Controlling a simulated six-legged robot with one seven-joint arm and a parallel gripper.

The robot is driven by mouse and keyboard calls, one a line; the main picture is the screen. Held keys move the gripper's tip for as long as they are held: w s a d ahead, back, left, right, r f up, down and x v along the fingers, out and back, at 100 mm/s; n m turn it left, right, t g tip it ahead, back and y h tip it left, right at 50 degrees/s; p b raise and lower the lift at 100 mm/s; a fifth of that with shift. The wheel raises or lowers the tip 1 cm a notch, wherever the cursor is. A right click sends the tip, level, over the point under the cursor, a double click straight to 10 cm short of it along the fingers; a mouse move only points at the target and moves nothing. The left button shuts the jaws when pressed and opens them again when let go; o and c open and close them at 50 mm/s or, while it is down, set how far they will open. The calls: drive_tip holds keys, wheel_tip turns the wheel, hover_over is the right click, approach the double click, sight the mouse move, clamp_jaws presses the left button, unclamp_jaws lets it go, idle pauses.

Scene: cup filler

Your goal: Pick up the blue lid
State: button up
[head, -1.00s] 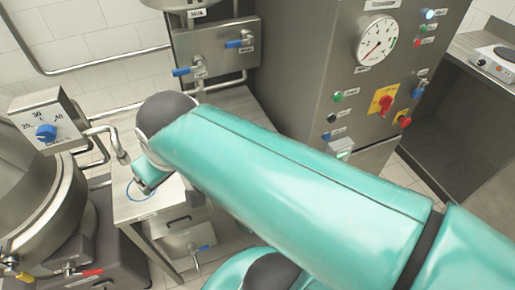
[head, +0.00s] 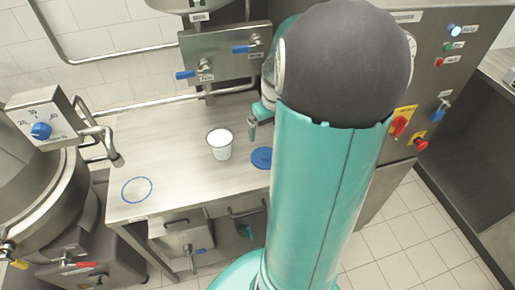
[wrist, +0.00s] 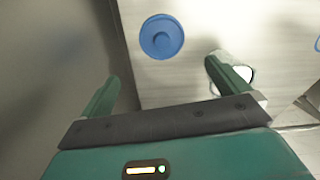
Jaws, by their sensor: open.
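The blue lid (head: 262,158) lies flat on the counter, right of a white cup (head: 220,144); my arm stands close to its right side in the head view. In the wrist view the round lid (wrist: 161,36) shows whole, with a small knob at its centre. It lies beyond the fingertips, roughly between them sideways. My gripper (wrist: 165,82) is open and empty, apart from the lid. In the head view my gripper (head: 258,115) hangs above the counter behind the lid, partly hidden by my arm. The cup (wrist: 243,75) is partly covered by the right finger in the wrist view.
A blue ring (head: 137,190) marks the counter (head: 175,165) at left. A tap (head: 112,150) reaches over the left edge from the kettle. Blue-handled valves (head: 187,74) stick out at the back. A control cabinet (head: 425,75) stands at right.

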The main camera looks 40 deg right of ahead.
hover_over(265, 155)
drive_tip(key=f, duration=0.4)
drive_tip(key=s+f, duration=0.1)
drive_tip(key=f, duration=0.2)
drive_tip(key=shift+a+f, duration=0.1)
drive_tip(key=shift+a, duration=0.1)
drive_tip(key=shift+w+d+f, duration=0.1)
drive_tip(key=shift+w+f, duration=0.05)
drive_tip(key=shift+f, duration=0.85)
drive_tip(key=shift+w+d+f, duration=0.1)
drive_tip(key=shift+w+f, duration=0.1)
drive_tip(key=shift+f, duration=0.85)
drive_tip(key=shift+w+f, duration=0.15)
drive_tip(key=shift+f, duration=0.85)
drive_tip(key=c, duration=0.7)
